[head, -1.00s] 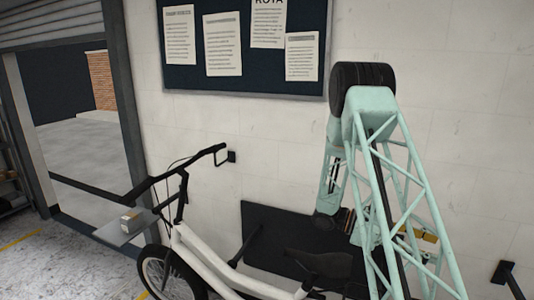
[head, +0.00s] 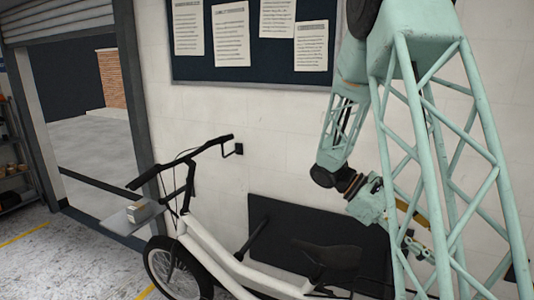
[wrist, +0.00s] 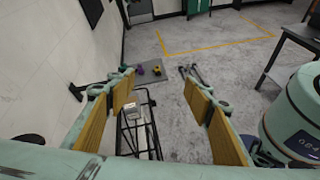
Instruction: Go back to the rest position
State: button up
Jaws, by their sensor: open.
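My gripper (head: 420,232) is on the right of the head view, in front of the white wall and partly hidden behind my own lattice arm link. In the wrist view my gripper (wrist: 160,82) has its two fingers with yellow pads wide apart, and nothing is between them. A bike with a white frame (head: 220,262) stands to the left of my gripper in the head view, apart from it. In the wrist view a black wire rack (wrist: 138,135) with a small pale box (wrist: 133,112) shows beyond and below the fingers.
A notice board (head: 270,70) hangs on the wall above a dark panel (head: 275,220). In the wrist view a dark table (wrist: 300,38) stands at the right, and the floor (wrist: 225,60) beyond is mostly clear.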

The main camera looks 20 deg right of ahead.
jog(key=s+a+m+t+y+b, duration=0.1)
jog(key=s+a+t+y+b, duration=0.2)
jog(key=a, duration=0.9)
jog(key=s+a+f+m+t+y+b, duration=0.1)
jog(key=s+a+t+b, duration=0.5)
jog(key=a, duration=0.6)
jog(key=s+a+f+m+t+y+b, duration=0.1)
jog(key=s+a+m+t+y+b, duration=0.2)
jog(key=a, duration=0.9)
jog(key=shift+s+a+t+y+b, duration=0.35)
jog(key=shift+s+t+y+b, duration=0.5)
jog(key=shift+s+b, duration=1.2)
jog(key=shift+s+p, duration=0.3)
